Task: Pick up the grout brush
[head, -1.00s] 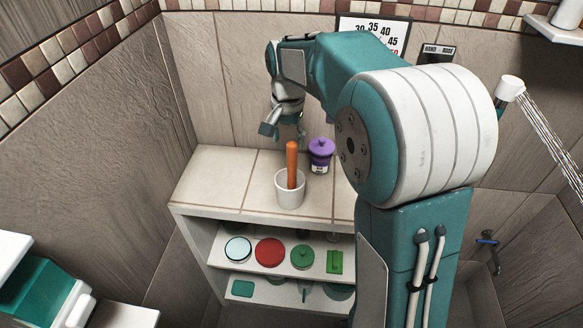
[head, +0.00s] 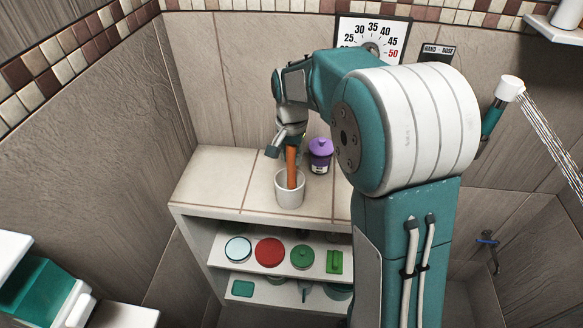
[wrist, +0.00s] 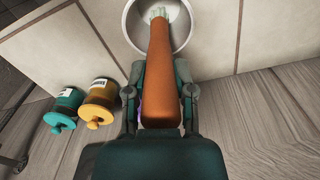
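The grout brush, with an orange-brown handle (head: 292,172), stands nearly upright in a white cup (head: 289,194) on the tiled top of a low shelf unit. In the wrist view, the handle (wrist: 164,70) runs from near my palm down into the cup, where pale bristles show. My gripper (head: 285,153) is at the upper end of the handle. In the wrist view, its fingers (wrist: 160,85) lie on either side of the handle, with narrow gaps seeming to show. The head view hides the handle's top end behind my gripper.
A purple lidded jar (head: 320,154) stands just behind and right of the cup. Teal (wrist: 64,108) and yellow (wrist: 98,102) jars show at left in the wrist view. The tiled top (head: 218,182) is clear left of the cup. Walls close in behind and left.

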